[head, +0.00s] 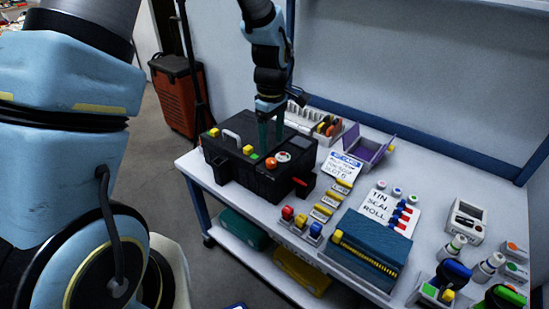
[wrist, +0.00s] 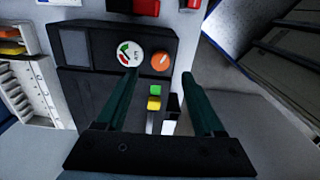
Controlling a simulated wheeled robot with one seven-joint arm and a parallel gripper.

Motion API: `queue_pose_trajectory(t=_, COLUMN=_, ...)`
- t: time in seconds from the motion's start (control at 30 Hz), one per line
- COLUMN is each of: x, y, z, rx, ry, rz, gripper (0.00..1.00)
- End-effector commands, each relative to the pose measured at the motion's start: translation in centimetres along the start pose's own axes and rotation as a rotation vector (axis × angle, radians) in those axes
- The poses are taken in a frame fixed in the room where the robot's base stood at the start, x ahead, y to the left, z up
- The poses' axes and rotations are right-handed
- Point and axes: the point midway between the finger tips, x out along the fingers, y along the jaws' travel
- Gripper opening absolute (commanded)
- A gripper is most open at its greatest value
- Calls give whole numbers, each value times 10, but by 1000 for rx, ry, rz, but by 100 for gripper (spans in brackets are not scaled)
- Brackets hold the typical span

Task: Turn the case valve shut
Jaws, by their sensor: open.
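The black case (head: 240,178) stands at the left end of the table. An orange round knob (head: 271,163), which looks like the valve, sits on its top beside a white dial gauge (head: 283,156). In the wrist view the knob (wrist: 160,61) bears a pale mark, and the gauge (wrist: 129,54) is left of it, with red and green bands. My gripper (head: 271,144) points down over the case, open and empty. In the wrist view its green fingers (wrist: 160,74) lie either side of the knob's line, the left one overlapping the gauge's lower edge. I cannot tell the height gap.
Green (wrist: 156,90) and yellow (wrist: 154,103) buttons and a white handle (head: 231,137) are on the case. A red block (head: 300,182) juts from its side. A label card (head: 342,169), a purple box (head: 369,150) and a teal case (head: 370,243) stand to the right.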

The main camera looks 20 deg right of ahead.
Motion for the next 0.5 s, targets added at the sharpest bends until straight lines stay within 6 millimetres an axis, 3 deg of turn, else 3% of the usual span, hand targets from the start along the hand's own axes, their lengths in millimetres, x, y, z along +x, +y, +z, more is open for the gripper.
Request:
queue_pose_trajectory(t=0.23, x=43, y=-1, z=0, rx=0, ry=-1, rz=-3, gripper=69)
queue_pose_trajectory(t=0.5, x=61, y=-1, z=0, rx=-1, ry=0, rz=0, gripper=69)
